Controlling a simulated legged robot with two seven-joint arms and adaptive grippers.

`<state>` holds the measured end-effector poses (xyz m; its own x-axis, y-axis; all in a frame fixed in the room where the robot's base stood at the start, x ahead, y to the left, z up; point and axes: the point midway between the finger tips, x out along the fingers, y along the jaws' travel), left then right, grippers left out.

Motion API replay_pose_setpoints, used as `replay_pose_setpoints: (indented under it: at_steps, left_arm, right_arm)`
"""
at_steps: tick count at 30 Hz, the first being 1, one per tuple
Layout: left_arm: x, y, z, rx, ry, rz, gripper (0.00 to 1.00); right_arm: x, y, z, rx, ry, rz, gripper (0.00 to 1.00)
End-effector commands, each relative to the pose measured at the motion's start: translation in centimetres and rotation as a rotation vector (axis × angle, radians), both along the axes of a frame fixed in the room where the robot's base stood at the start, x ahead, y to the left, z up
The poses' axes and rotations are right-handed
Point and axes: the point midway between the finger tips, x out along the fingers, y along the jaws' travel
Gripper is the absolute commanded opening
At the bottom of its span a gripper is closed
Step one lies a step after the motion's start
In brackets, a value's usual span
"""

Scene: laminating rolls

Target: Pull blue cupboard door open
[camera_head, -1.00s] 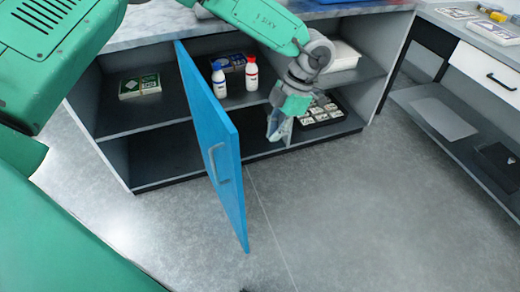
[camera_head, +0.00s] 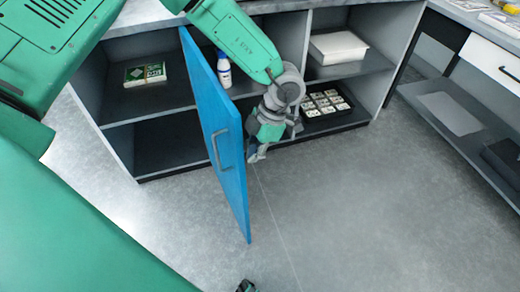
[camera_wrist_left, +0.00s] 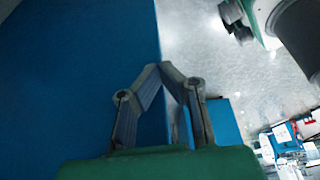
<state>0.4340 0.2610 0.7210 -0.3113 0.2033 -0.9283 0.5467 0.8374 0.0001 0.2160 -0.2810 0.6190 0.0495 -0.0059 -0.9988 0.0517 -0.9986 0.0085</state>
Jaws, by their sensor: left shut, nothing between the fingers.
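The blue cupboard door (camera_head: 208,115) stands ajar, swung out from the cupboard, with a grey handle (camera_head: 217,150) on its outer face. My left gripper (camera_head: 256,155) is shut and empty, just right of the door's free edge, on its inner side. In the left wrist view the shut fingers (camera_wrist_left: 168,68) overlap the edge of a large blue panel (camera_wrist_left: 75,75), which looks like the door. I cannot tell whether they touch it. A small dark part at the bottom of the head view may be my right gripper (camera_head: 246,286); its jaws are unclear.
The open cupboard shelves hold a green-white box (camera_head: 145,74), a white bottle (camera_head: 224,72), a white tray (camera_head: 338,47) and a black tray of small items (camera_head: 325,104). A side bench with a white drawer (camera_head: 490,65) stands right. The floor in front is clear.

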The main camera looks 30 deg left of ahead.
Motion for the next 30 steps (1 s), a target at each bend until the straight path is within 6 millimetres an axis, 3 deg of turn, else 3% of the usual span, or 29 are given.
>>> replay_pose_setpoints:
  at_steps: [10, 13, 21, 30]
  left_arm:
    - [-0.2, 0.3, 0.0, -0.001, 0.000, -0.002, 0.00]
    - [-1.2, 1.1, 0.1, 0.005, 0.002, -0.022, 0.00]
    - [-7.4, 5.5, 0.5, 0.007, 0.002, -0.171, 0.00]
    - [-13.6, 11.6, 0.2, 0.002, 0.002, -0.277, 0.00]
  right_arm:
    - [0.0, 0.0, 0.1, 0.000, 0.000, -0.001, 0.40]
    - [0.0, 0.0, 0.9, 0.000, 0.000, 0.000, 0.40]
    - [0.1, 0.0, 4.7, 0.000, -0.001, 0.000, 0.40]
    - [0.0, 0.0, 7.1, 0.000, 0.000, 0.000, 0.40]
